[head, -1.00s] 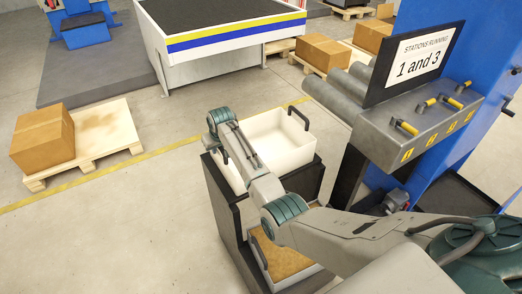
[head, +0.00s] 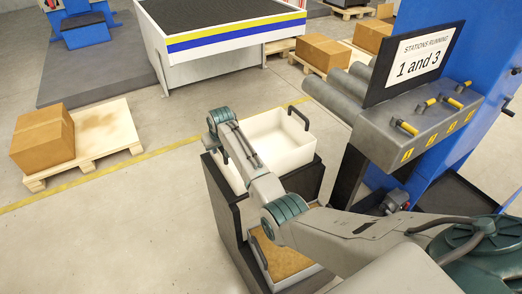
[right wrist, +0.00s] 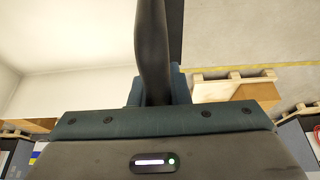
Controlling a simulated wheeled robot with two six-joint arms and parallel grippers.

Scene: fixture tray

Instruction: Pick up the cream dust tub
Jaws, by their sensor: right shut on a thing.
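The cream dust tub (head: 284,158) stands on top of a dark stand, open and with its cream inside showing. It has a dark handle at each end; the far right handle (head: 298,117) is free. My right gripper (head: 214,145) is at the left end of the tub and shut on the handle there. Its fingertips are partly hidden by my own arm in the head view. In the right wrist view the dark handle (right wrist: 152,50) runs up from between the jaws, with the cream tub (right wrist: 60,40) to the left. My left gripper is not in view.
A lower tub with brown dust (head: 284,260) sits inside the dark stand (head: 225,205). A control panel with yellow-tipped levers (head: 405,130) and a sign (head: 415,60) stands right. A pallet (head: 105,135) with a carton (head: 42,140) lies left. Floor between is clear.

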